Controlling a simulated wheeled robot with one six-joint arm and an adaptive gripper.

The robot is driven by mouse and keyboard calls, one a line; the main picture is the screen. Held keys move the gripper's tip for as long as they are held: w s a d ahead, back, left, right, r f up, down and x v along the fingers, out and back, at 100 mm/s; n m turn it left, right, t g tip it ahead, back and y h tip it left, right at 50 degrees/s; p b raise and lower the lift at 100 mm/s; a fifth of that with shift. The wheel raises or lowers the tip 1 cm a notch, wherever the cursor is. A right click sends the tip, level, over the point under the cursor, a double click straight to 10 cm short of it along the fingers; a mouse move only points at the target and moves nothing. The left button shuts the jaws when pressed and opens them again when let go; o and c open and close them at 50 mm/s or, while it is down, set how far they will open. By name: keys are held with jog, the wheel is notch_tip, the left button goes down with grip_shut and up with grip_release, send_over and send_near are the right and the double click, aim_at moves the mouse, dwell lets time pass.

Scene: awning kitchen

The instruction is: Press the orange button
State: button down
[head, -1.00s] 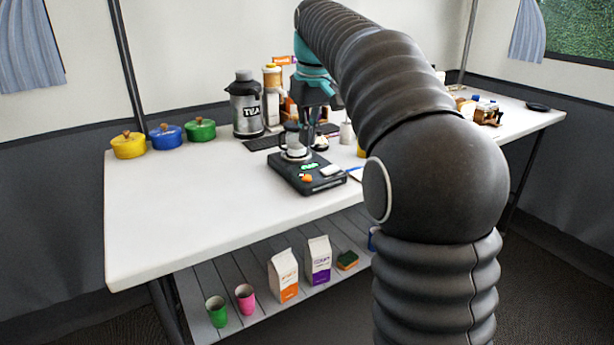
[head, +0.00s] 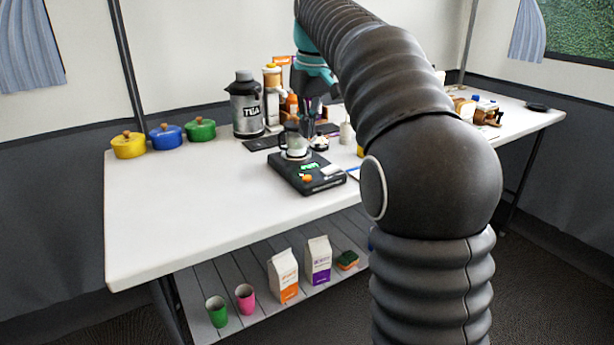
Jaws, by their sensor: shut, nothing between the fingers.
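The orange button (head: 306,178) sits on the front of a black device (head: 325,184) on the white table. A small lit green spot (head: 310,166) is just behind it. A clear glass vessel (head: 295,148) stands on the device's round plate. My gripper (head: 309,118) is shut and empty, pointing down behind and above the device, apart from the button. Its dark fingers blend with the dark items behind, so the tips are hard to make out.
A tea urn (head: 246,104) and yellow, blue and green pots (head: 201,130) stand at the back left. The table's front left is clear. Cartons (head: 318,260) and cups stand on the lower shelf.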

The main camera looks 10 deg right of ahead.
jog(key=shift+r, duration=1)
dwell(0.3)
jog(key=shift+w, duration=0.1)
jog(key=m, duration=0.1)
send_over(308, 176)
jog(key=w, duration=0.2)
notch_tip(308, 176, down, 5)
jog(key=shift+m+t, duration=0.4)
jog(key=shift+m, duration=0.3)
jog(key=s+f, duration=0.1)
jog(key=f, duration=0.1)
jog(key=s+f, duration=0.2)
jog(key=shift+s+f, duration=0.15)
jog(key=shift+f, duration=0.05)
jog(key=s+f+t, duration=0.1)
jog(key=s+f, duration=0.2)
jog(key=s, duration=0.7)
jog(key=s+f+t, duration=0.1)
jog(key=s+f, duration=0.3)
jog(key=s, duration=0.5)
jog(key=s+f+m+t, duration=0.1)
jog(key=s+f, duration=0.3)
jog(key=s, duration=0.6)
jog(key=shift+s+a+f+h, duration=0.15)
jog(key=shift+s+f+h, duration=0.1)
jog(key=shift+s+h, duration=0.05)
